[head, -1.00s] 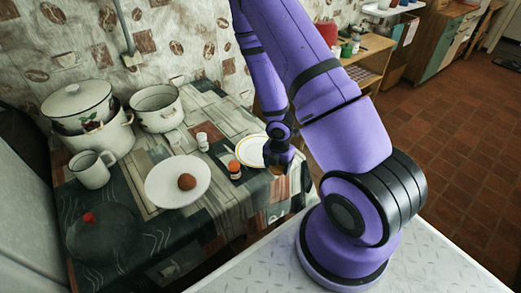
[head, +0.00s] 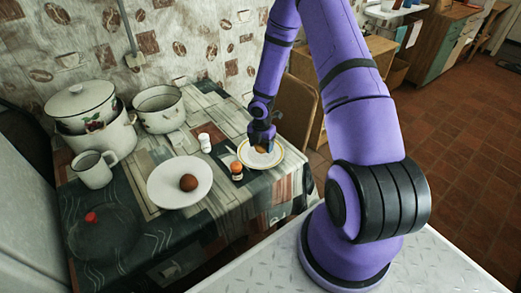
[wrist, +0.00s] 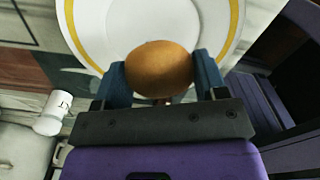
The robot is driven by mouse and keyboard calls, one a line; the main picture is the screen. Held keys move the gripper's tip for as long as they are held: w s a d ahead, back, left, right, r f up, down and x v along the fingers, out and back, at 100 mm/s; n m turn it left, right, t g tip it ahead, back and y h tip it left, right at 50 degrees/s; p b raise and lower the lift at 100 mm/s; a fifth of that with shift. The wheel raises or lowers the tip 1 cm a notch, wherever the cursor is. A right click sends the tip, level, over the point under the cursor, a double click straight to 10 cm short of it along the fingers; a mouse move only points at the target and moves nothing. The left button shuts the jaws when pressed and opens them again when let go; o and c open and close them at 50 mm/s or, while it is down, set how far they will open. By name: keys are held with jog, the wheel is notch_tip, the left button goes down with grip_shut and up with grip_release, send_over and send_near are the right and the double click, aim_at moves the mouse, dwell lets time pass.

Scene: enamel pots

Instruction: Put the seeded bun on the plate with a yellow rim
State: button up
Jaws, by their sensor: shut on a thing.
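The bun (wrist: 160,69) is a golden-brown rounded thing between my gripper's two blue-grey fingers in the wrist view; seeds on it are too small to make out. It also shows below the fingers in the head view (head: 261,149). My gripper (head: 261,140) is shut on it, over the plate with a yellow rim (head: 276,158). This white plate (wrist: 98,22) lies right behind the bun in the wrist view, and nothing else shows on it. I cannot tell whether the bun touches the plate.
A plain white plate (head: 162,196) holds a dark brown round thing (head: 189,182). An orange-topped jar (head: 236,171) and a white shaker (head: 205,143) stand left of the yellow-rimmed plate. Pots (head: 92,128) and a mug (head: 95,171) stand at the left. A chair (head: 296,108) is behind the table's right end.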

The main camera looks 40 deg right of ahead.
aim_at(261, 149)
jog(key=shift+w+d+f, duration=0.1)
jog(key=shift+w+f, duration=0.15)
jog(key=shift+w, duration=0.2)
jog(key=shift+f, duration=1.55)
jog(key=shift+f, duration=0.1)
jog(key=o, duration=0.7)
jog(key=shift+o, duration=0.2)
